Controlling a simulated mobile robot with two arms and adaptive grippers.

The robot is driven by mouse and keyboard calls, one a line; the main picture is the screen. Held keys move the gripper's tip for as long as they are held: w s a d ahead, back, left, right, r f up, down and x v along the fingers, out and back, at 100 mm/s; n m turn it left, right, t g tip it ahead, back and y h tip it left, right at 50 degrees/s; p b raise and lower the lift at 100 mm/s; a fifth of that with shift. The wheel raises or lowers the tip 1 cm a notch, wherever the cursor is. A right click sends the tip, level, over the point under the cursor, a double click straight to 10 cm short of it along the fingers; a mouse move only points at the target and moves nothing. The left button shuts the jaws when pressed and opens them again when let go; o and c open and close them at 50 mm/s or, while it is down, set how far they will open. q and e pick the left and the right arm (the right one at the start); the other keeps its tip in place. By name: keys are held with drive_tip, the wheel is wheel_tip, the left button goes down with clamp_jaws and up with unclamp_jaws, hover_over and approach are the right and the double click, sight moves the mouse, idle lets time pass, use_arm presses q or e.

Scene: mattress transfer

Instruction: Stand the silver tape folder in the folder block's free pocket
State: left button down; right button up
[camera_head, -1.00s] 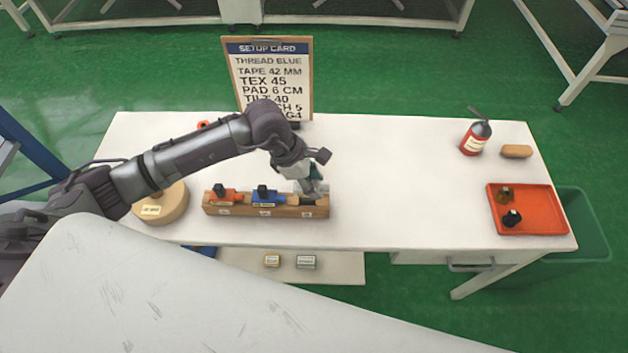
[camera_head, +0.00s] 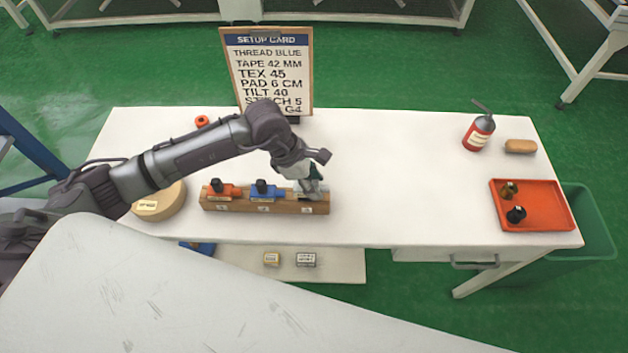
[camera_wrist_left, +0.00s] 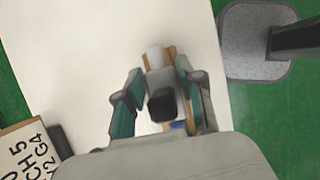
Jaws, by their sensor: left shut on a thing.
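The wooden folder block (camera_head: 265,207) lies along the front edge of the white table. An orange folder (camera_head: 222,190) stands in its left pocket and a blue folder (camera_head: 265,191) in its middle pocket. My left gripper (camera_head: 313,188) is over the right pocket, fingers pointing down. In the left wrist view the gripper (camera_wrist_left: 160,98) is shut on the silver tape folder (camera_wrist_left: 155,62), with its black knob between the fingers. The fingers hide most of the folder in the head view, and I cannot tell how deep it sits in the pocket. My right gripper is not in view.
A setup card (camera_head: 268,75) stands behind the block. A round wooden piece (camera_head: 160,203) lies left of it, under my arm. At right are an orange tray (camera_head: 534,222), a fire extinguisher (camera_head: 479,133) and a tan block (camera_head: 521,146). The table's middle right is clear.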

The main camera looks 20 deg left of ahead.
use_arm(q)
drive_tip(key=shift+f+b, duration=1.35)
drive_tip(key=shift+f, duration=0.1)
drive_tip(key=c, duration=0.6)
unclamp_jaws()
drive_tip(key=shift+c, duration=0.2)
drive_tip(key=shift+r, duration=0.1)
drive_tip(key=v, duration=1.2)
